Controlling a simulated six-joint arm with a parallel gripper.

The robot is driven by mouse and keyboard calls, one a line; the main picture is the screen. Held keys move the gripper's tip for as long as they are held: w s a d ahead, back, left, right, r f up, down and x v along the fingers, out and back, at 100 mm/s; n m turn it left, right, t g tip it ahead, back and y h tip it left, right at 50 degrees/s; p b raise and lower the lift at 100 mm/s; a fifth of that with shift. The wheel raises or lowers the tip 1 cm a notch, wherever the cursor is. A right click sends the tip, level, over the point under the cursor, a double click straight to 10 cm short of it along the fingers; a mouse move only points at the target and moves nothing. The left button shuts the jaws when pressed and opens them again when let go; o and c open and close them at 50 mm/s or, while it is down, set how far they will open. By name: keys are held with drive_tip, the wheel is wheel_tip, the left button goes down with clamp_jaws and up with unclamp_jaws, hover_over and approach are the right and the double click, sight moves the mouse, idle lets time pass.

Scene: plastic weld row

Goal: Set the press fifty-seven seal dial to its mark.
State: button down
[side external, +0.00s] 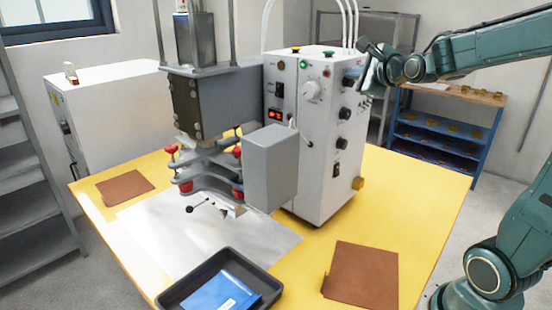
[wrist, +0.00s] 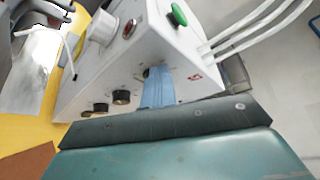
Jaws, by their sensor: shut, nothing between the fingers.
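The press control box (side external: 318,150) is a white cabinet on the yellow table. A large white dial (side external: 311,91) is on its front face; it also shows in the wrist view (wrist: 103,27). Black knobs run down the right side of the face, one (side external: 345,113) above another (side external: 343,142); in the wrist view one black knob (wrist: 121,97) is clear. My gripper (side external: 362,82) is shut and empty at the box's upper right, close to the topmost knob, which it partly hides. I cannot tell if they touch. No label or mark is readable.
A green button (wrist: 179,13) and white hoses (side external: 345,22) are on the box top. A grey press head (side external: 215,100) stands to the left. A black tray (side external: 175,295) and a brown sheet (side external: 362,275) lie at the table front. A blue shelf (side external: 445,135) stands behind.

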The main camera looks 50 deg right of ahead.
drive_tip(key=shift+a+f, duration=0.35)
drive_tip(key=shift+f, duration=0.2)
drive_tip(key=shift+a+f, duration=0.15)
drive_tip(key=shift+f, duration=0.4)
idle(0.6)
drive_tip(key=shift+a+r, duration=0.1)
drive_tip(key=shift+a, duration=0.35)
drive_tip(key=s, duration=0.6)
idle(0.7)
drive_tip(key=shift+r, duration=0.1)
drive_tip(key=shift+s+d+r, duration=0.25)
drive_tip(key=shift+d+r, duration=0.2)
drive_tip(key=shift+r, duration=0.1)
drive_tip(key=shift+s+d+r, duration=0.25)
drive_tip(key=shift+d+r, duration=0.15)
drive_tip(key=shift+r, duration=0.15)
